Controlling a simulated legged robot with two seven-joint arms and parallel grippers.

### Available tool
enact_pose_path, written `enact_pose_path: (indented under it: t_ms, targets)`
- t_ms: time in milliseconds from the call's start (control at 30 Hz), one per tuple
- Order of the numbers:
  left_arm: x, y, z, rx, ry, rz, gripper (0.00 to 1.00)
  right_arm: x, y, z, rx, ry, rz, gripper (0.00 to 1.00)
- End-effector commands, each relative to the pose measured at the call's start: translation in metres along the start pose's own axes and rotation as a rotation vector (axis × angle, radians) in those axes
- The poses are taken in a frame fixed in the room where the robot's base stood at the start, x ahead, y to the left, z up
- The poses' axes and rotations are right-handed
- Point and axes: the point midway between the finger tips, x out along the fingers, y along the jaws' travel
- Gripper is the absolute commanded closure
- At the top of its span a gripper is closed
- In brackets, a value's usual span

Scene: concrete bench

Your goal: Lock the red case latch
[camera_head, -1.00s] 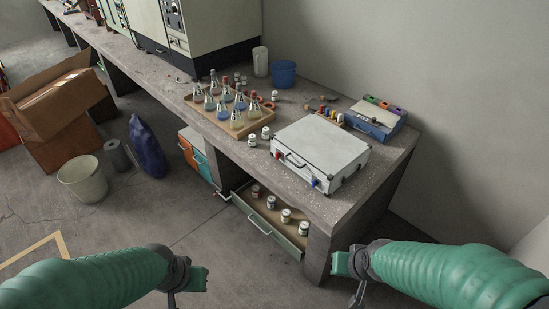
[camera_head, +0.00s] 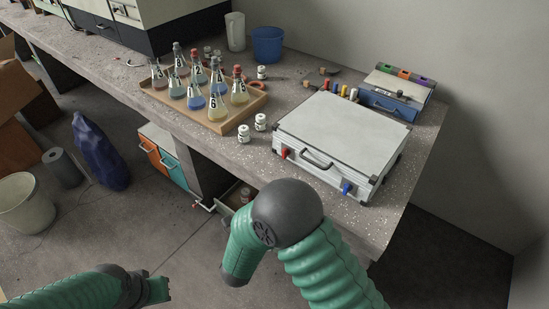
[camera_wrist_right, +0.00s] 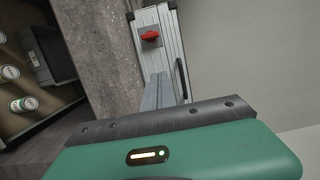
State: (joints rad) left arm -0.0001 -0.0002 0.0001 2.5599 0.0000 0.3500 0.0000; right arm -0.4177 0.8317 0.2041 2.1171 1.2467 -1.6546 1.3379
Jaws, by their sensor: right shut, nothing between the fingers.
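The silver-white case (camera_head: 335,132) lies closed on the bench, its handle side facing me. The red latch (camera_head: 284,154) is on its front, left of the handle (camera_head: 317,159); a blue latch (camera_head: 346,188) is to the right. In the right wrist view, the red latch (camera_wrist_right: 150,36) stands out on the case front (camera_wrist_right: 168,55). My right gripper (camera_wrist_right: 162,80) is shut and empty, its fingertips short of the latch; contact is not visible. In the head view my right arm hides it. My left gripper (camera_head: 156,290) is low at lower left, away from the bench; its jaw opening is unclear.
White jars (camera_head: 244,133) and a wooden tray (camera_head: 219,124) of flasks stand left of the case. A blue box (camera_head: 396,97) stands behind it. An open drawer (camera_head: 231,196) below the bench is partly hidden by my right arm.

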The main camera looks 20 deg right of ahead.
Motion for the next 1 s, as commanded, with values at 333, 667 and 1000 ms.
enact_pose_path:
  t_ms: [333, 667, 1000]
  targets:
    - [0.001, 0.0, 0.0, 0.0, 0.0, 0.0, 1.0, 0.011, 0.0, 0.002, -0.004, 0.001, 0.001, 1.0]
    - [0.012, 0.0, 0.003, 0.0, 0.0, 0.0, 1.0, 0.078, 0.002, 0.002, -0.004, 0.001, 0.0, 1.0]
    - [0.024, 0.0, 0.006, 0.0, 0.0, 0.0, 1.0, 0.11, 0.002, 0.035, -0.005, -0.003, 0.001, 1.0]
